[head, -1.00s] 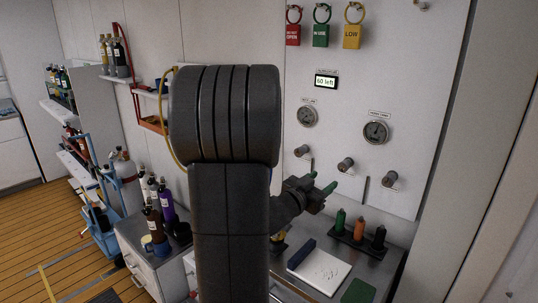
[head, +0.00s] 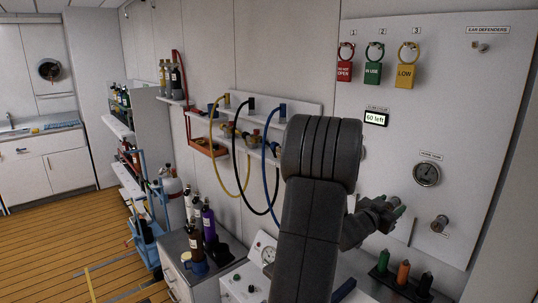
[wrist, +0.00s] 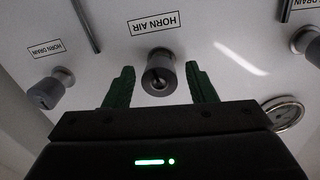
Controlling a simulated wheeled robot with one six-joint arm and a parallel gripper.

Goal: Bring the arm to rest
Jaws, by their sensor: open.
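My gripper (head: 398,207) is in front of the white panel (head: 468,130), at the end of my dark arm, which crosses the middle right of the head view. In the wrist view its two green fingers (wrist: 161,84) are apart and point at the panel. The HORN AIR knob (wrist: 159,75) shows in the gap between them. I cannot tell whether the fingers touch it or how far they reach around it. The jaws hold nothing that I can see. In the head view my gripper hides that knob.
The HORN DRAIN knob (wrist: 52,90) is beside the fingers. A gauge (head: 427,174) is above right of my gripper. Coloured small bottles (head: 403,272) stand on the bench below. Hoses (head: 268,170) hang on the wall left of my arm. Open wooden floor (head: 60,225) lies far left.

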